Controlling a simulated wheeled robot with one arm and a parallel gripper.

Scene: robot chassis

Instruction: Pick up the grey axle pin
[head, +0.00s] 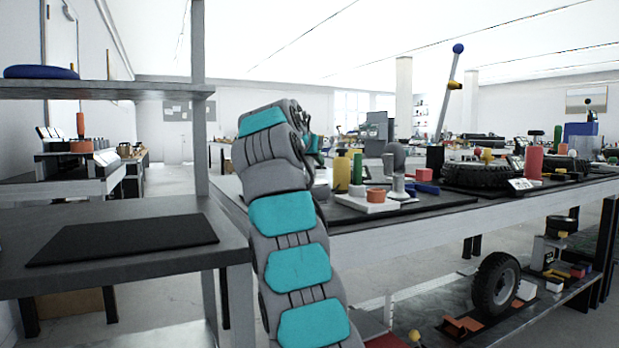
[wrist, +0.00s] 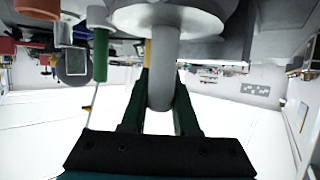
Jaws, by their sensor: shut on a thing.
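The grey axle pin (wrist: 162,62) shows in the wrist view as a smooth grey shaft with a rounded end and a wide pale disc at its other end. My gripper (wrist: 158,104) is shut on the shaft, with one dark green finger on each side of it. The wrist picture is upside down, so the disc end is the lower one. I cannot tell whether the disc touches the worktop. In the head view my arm hides most of the gripper and the pin.
A green cylinder (head: 357,168) stands close by and also shows in the wrist view (wrist: 100,55). Near it are an orange-red ring (head: 376,195), a bent grey pipe (head: 397,157) and a tyre (head: 483,176). A dark mat (head: 125,240) lies on the left shelf.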

